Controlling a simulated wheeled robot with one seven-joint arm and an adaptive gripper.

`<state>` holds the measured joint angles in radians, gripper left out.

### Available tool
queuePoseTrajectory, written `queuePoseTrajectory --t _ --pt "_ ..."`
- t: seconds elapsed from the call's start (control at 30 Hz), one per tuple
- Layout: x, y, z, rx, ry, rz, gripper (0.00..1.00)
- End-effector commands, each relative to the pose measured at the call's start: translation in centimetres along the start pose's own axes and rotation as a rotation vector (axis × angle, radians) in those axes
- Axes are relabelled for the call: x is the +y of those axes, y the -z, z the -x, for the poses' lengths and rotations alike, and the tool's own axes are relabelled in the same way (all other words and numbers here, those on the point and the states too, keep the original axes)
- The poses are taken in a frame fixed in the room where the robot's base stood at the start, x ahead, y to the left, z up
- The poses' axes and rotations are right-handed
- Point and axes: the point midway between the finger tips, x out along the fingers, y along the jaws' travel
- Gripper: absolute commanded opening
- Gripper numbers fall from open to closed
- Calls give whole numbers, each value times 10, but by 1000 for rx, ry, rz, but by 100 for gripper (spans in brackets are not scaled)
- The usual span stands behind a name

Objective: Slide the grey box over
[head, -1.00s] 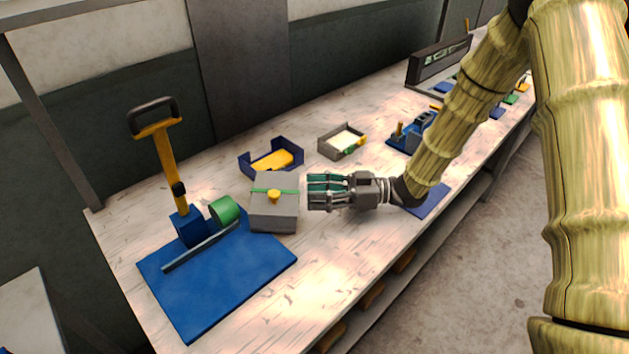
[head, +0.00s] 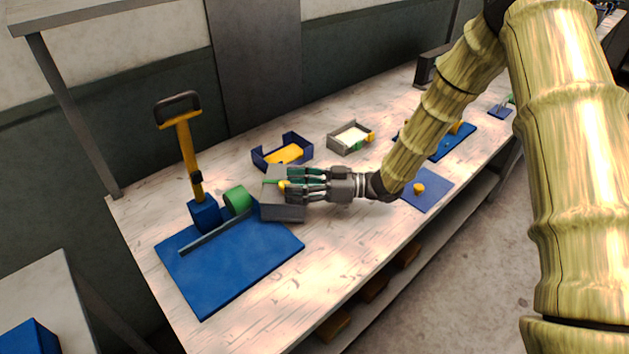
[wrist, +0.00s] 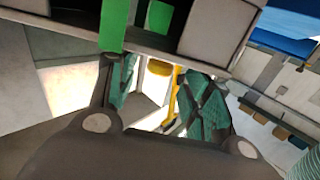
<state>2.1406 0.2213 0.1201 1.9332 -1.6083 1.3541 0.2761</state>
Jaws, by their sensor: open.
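The grey box (head: 283,212) stands on the workbench at the right rear of the blue plate, beside a green roll (head: 238,201). It has a green band and a yellow knob (head: 283,185). My gripper (head: 292,184) is open, its fingers level and pointing left, overlapping the box's upper right part and reaching the knob in the head view. In the wrist view, the grey box (wrist: 211,27) fills the top, with its green band, and a yellow piece, probably the knob, shows between the spread fingers. I cannot tell whether the fingers touch it.
The blue plate (head: 230,268) carries a grey bar and a yellow-handled lever press (head: 187,145). Behind the box are a dark blue tray (head: 301,142) with a yellow piece and a grey tray (head: 336,146). A blue mat (head: 432,192) lies right. Bare bench lies in front of the box.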

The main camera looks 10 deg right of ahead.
Motion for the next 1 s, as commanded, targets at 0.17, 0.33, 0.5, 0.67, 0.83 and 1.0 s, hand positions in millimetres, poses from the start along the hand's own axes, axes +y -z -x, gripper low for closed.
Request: queuePoseTrajectory --t 0.17,0.33,0.5,0.67,0.83,1.0 --pt "0 0 -20 -1 0 -1 50" --pt "0 0 -30 -1 0 0 50" --pt "0 0 -32 -1 -1 0 50" --pt "0 -1 -31 -1 -2 0 50" --pt "0 0 -31 -1 -2 0 22" --pt "0 0 -31 0 -2 0 0"
